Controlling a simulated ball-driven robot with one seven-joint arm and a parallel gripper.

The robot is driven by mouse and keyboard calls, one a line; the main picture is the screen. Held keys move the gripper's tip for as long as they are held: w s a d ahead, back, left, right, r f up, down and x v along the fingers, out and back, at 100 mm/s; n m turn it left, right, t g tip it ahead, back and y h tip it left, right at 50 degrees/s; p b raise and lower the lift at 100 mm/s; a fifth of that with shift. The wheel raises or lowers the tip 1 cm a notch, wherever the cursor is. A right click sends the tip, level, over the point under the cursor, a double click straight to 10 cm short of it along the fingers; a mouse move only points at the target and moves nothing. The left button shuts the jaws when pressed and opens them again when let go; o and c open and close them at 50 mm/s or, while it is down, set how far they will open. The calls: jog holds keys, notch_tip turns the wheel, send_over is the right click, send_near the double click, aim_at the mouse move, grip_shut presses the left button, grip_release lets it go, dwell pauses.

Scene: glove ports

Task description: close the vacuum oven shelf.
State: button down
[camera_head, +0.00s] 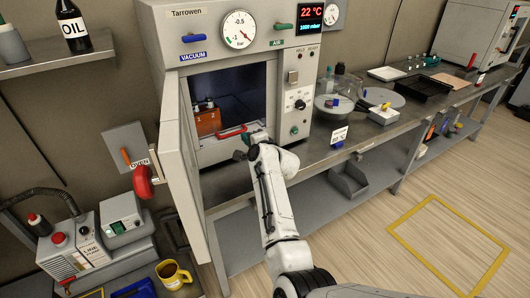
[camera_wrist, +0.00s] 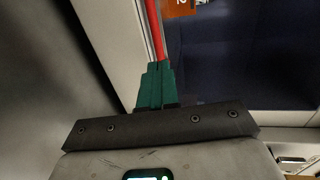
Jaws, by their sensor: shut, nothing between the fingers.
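The vacuum oven (camera_head: 190,20) is a grey cabinet with its door (camera_head: 180,150) swung open to the left. Inside its dark chamber (camera_head: 235,90), a pale shelf (camera_head: 215,150) sits low, with a red handle (camera_head: 230,132) along its front. An orange box (camera_head: 207,122) stands behind the handle. My gripper (camera_head: 243,155) is at the right end of the shelf front. In the wrist view, my gripper's green fingers (camera_wrist: 157,68) are shut and empty. Their tips are close to the red handle (camera_wrist: 154,30); I cannot tell whether they touch it. The orange box (camera_wrist: 180,8) shows at the top.
The steel bench (camera_head: 340,150) runs right, with a glass dome, a black tray (camera_head: 423,88) and a white sign (camera_head: 338,135). A pump (camera_head: 75,250) and a yellow mug (camera_head: 173,275) stand lower left. The floor right is clear, with a yellow outline.

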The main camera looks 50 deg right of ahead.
jog(key=v, duration=1)
jog(key=shift+s, duration=0.2)
jog(key=shift+a, duration=0.15)
